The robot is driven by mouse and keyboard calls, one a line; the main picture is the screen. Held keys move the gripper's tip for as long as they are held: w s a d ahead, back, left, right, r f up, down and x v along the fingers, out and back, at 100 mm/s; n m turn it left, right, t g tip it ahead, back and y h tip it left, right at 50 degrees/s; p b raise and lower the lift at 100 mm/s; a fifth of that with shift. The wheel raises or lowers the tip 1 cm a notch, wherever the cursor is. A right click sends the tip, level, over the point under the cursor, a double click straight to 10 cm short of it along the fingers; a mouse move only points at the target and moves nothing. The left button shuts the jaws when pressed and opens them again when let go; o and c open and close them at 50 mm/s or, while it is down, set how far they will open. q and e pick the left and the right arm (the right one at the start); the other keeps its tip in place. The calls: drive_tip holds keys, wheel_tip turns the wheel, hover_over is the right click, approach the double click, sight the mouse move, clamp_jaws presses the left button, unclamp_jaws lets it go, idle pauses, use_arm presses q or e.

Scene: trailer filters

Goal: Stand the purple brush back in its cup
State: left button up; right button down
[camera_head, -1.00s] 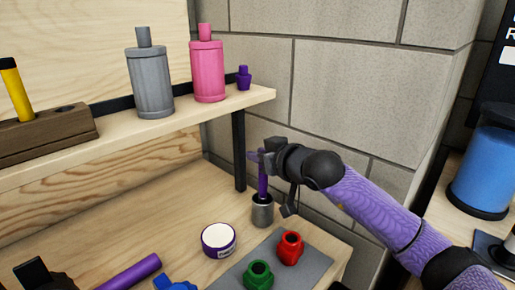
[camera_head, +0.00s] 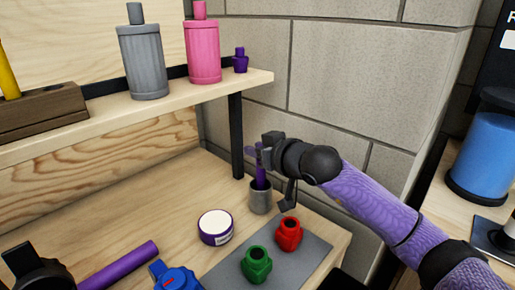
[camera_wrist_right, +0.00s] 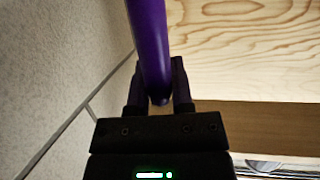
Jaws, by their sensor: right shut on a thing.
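The purple brush (camera_head: 260,181) stands nearly upright with its lower end inside the grey metal cup (camera_head: 260,200) on the bench. My right gripper (camera_head: 262,154) is shut on the brush's upper part, above the cup rim. In the right wrist view the purple brush (camera_wrist_right: 150,45) lies between the two dark fingers of the right gripper (camera_wrist_right: 157,88). The brush's lower end is hidden inside the cup. My left gripper (camera_head: 35,268) shows only as a dark part at the lower left corner; its jaws cannot be made out.
A white-topped purple tub (camera_head: 215,227) stands left of the cup. Green (camera_head: 256,264) and red (camera_head: 289,233) fittings sit on a grey mat (camera_head: 310,257). A purple tube (camera_head: 120,266) and a blue part (camera_head: 174,279) lie in front. The shelf (camera_head: 235,87) and its post (camera_head: 236,135) are close behind.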

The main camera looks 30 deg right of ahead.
drive_tip(key=shift+f, duration=0.25)
drive_tip(key=shift+c, duration=2.1)
unclamp_jaws()
drive_tip(key=shift+r, duration=0.1)
drive_tip(key=v, duration=1)
drive_tip(key=shift+p, duration=0.45)
